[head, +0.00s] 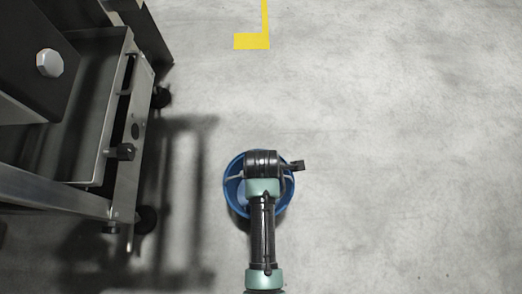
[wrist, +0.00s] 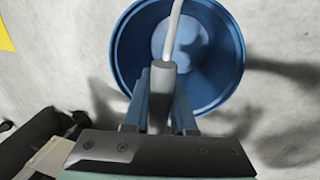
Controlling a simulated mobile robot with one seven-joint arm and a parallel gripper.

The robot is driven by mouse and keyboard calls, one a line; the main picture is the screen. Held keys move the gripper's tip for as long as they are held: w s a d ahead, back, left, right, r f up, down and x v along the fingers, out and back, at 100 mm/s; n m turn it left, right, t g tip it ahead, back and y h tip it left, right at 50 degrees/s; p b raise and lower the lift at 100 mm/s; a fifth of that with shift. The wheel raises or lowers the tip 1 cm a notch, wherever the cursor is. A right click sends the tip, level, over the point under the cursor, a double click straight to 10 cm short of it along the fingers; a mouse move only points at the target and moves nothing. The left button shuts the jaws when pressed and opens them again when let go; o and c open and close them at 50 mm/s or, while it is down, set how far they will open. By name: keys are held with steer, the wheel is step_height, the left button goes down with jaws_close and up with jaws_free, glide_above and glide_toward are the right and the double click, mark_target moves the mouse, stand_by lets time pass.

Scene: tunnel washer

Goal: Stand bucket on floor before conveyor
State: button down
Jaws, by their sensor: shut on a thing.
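A blue round bucket (head: 232,190) is under the end of my arm in the head view, mostly covered by the wrist. The wrist view looks into its open top (wrist: 128,55), and it seems empty. A thin pale handle with a grey grip (wrist: 163,75) crosses the opening. My gripper (wrist: 161,100) is shut on that grip, with blue fingers on either side. The fingers are hidden in the head view. I cannot tell whether the bucket's base touches the floor. The conveyor is probably the dark metal frame (head: 125,150) at the left.
The frame stands on castors (head: 160,97) left of the bucket, with a gap of floor between. A yellow corner marking (head: 252,41) is on the floor ahead; yellow also shows in the wrist view (wrist: 5,35). The grey concrete floor (head: 410,150) to the right is clear.

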steer(key=shift+f, duration=0.6)
steer(key=c, duration=0.7)
jaws_free()
steer(key=shift+c, duration=0.2)
step_height(320, 180, up, 12)
steer(key=s+p, duration=0.2)
steer(key=p, duration=0.5)
steer(key=shift+s+p, duration=0.15)
steer(key=shift+p, duration=0.25)
